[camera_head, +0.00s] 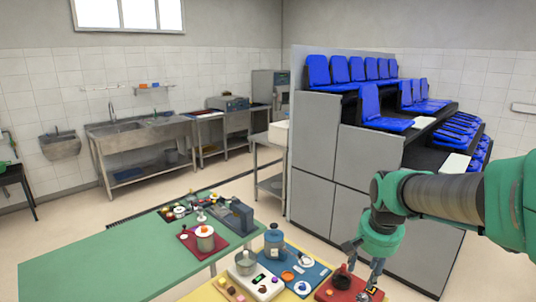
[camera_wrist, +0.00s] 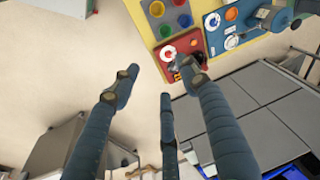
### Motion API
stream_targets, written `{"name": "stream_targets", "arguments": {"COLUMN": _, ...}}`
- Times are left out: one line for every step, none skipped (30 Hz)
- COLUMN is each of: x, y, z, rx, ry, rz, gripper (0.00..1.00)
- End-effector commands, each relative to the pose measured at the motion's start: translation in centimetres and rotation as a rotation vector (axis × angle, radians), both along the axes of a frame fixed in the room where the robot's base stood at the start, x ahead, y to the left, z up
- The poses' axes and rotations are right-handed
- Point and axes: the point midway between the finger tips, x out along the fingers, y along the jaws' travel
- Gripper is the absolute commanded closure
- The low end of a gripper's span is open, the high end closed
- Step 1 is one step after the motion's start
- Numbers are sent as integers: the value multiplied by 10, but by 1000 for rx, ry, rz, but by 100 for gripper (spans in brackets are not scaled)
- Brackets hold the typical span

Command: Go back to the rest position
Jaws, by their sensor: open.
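My gripper (camera_head: 362,264) is at the right of the head view, hanging down at the end of my arm, near the red board (camera_head: 327,293) on the yellow table (camera_head: 205,293). In the wrist view its three dark fingers (camera_wrist: 160,76) are spread apart, with nothing between them. Pale floor shows behind the fingers there. The red board (camera_wrist: 193,40) lies at the top of the wrist view, just past the right fingertip. Whether the gripper touches anything on the board cannot be told.
A green table (camera_head: 110,258) is to the left. Grey cabinets with tiered blue seat-like shapes (camera_head: 368,104) rise close behind my arm. Open floor lies at left.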

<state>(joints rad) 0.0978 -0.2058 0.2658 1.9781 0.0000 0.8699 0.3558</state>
Motion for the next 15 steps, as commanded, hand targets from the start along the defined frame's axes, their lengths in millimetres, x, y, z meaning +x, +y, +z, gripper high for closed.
{"name": "stream_targets", "arguments": {"x": -13, "y": 4, "z": 10, "rx": -5, "ry": -16, "rz": 21, "gripper": 55}}
{"name": "stream_targets", "arguments": {"x": -20, "y": 7, "z": 15, "rx": -9, "ry": -24, "rz": 35, "gripper": 55}}
{"name": "stream_targets", "arguments": {"x": -30, "y": 10, "z": 20, "rx": -13, "ry": -34, "rz": 52, "gripper": 55}}
{"name": "stream_targets", "arguments": {"x": -37, "y": 12, "z": 25, "rx": -17, "ry": -42, "rz": 67, "gripper": 55}}
{"name": "stream_targets", "arguments": {"x": -45, "y": 14, "z": 29, "rx": -20, "ry": -49, "rz": 80, "gripper": 55}}
{"name": "stream_targets", "arguments": {"x": -55, "y": 17, "z": 34, "rx": -25, "ry": -59, "rz": 97, "gripper": 55}}
{"name": "stream_targets", "arguments": {"x": -63, "y": 19, "z": 37, "rx": -29, "ry": -67, "rz": 111, "gripper": 55}}
{"name": "stream_targets", "arguments": {"x": -70, "y": 20, "z": 41, "rx": -32, "ry": -75, "rz": 124, "gripper": 55}}
{"name": "stream_targets", "arguments": {"x": -81, "y": 23, "z": 44, "rx": -38, "ry": -84, "rz": 141, "gripper": 55}}
{"name": "stream_targets", "arguments": {"x": -88, "y": 25, "z": 47, "rx": -42, "ry": -92, "rz": 155, "gripper": 55}}
{"name": "stream_targets", "arguments": {"x": -96, "y": 27, "z": 50, "rx": -46, "ry": -100, "rz": 167, "gripper": 55}}
{"name": "stream_targets", "arguments": {"x": -107, "y": 29, "z": 53, "rx": -51, "ry": -109, "rz": 186, "gripper": 55}}
{"name": "stream_targets", "arguments": {"x": -114, "y": 31, "z": 55, "rx": -55, "ry": -117, "rz": 199, "gripper": 55}}
{"name": "stream_targets", "arguments": {"x": -122, "y": 33, "z": 57, "rx": -60, "ry": -124, "rz": 212, "gripper": 55}}
{"name": "stream_targets", "arguments": {"x": -132, "y": 35, "z": 59, "rx": -65, "ry": -135, "rz": 230, "gripper": 55}}
